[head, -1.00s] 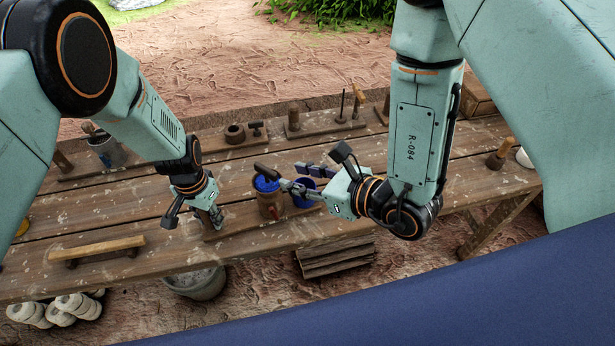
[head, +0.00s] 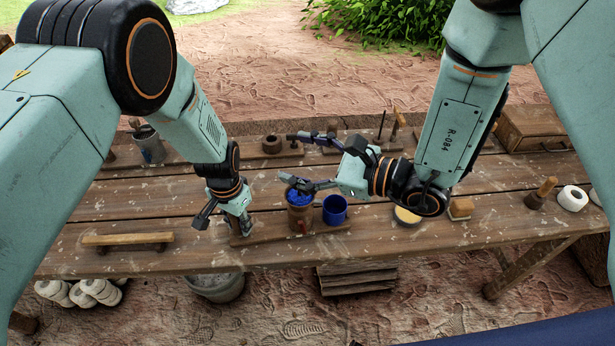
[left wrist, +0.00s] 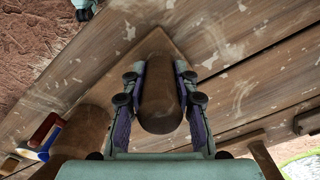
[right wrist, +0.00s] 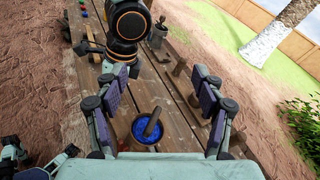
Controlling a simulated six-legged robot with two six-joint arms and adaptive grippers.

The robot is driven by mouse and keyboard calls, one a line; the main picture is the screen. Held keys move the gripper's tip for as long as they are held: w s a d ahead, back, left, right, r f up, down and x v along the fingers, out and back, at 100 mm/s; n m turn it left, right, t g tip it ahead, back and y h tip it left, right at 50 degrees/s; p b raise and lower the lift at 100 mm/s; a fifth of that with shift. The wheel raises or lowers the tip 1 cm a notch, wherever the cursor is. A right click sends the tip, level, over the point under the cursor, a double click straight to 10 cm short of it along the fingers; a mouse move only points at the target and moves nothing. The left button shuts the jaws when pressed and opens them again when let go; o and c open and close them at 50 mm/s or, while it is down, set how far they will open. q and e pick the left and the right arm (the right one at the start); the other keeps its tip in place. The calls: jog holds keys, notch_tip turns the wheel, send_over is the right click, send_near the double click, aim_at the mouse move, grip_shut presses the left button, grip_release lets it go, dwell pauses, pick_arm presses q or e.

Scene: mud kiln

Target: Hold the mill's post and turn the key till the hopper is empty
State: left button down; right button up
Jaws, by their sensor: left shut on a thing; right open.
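The mill (head: 300,218) is a brown upright body with a blue hopper on top, standing on a wooden base board. In the right wrist view the round hopper (right wrist: 147,137) shows blue inside, with the brown bar of the key (right wrist: 153,122) across it. How much the hopper holds is unclear. The mill's post (left wrist: 160,95) is a rounded brown peg at the board's end. My left gripper (head: 243,226) is shut on it, a finger on each side. My right gripper (head: 292,157) is open, its fingers spread above the mill, with nothing between them.
A blue cup (head: 335,209) stands right beside the mill. A wooden bar on feet (head: 127,240) lies at the table's left. A grey pot (head: 149,146), small wooden tools and a brown case (head: 530,128) stand along the back. A white roll (head: 572,198) is at the right.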

jog(key=shift+o, duration=0.6)
jog(key=a+r+n+g+y, duration=0.1)
jog(key=a+n+g, duration=0.1)
jog(key=n, duration=0.5)
jog(key=a+r+n+g+y, duration=0.1)
jog(key=a+r+n+g, duration=0.1)
jog(key=n+g, duration=0.3)
jog(key=shift+a+r+n, duration=0.25)
jog(key=shift+a+n, duration=0.55)
jog(key=shift+n, duration=0.4)
jog(key=w+d+f+n+g+h, duration=0.15)
jog(key=w+d+n+h, duration=0.35)
jog(key=n, duration=1)
jog(key=w+d+n+g+h, duration=0.25)
jog(key=n+h, duration=0.45)
jog(key=n, duration=0.8)
jog(key=s+f+n, duration=0.1)
jog(key=f, duration=0.2)
jog(key=s+a+f, duration=0.1)
jog(key=f, duration=0.3)
jog(key=s+a+f+n, duration=0.1)
jog(key=s+f, duration=0.1)
jog(key=f, duration=0.2)
jog(key=shift+n, duration=0.3)
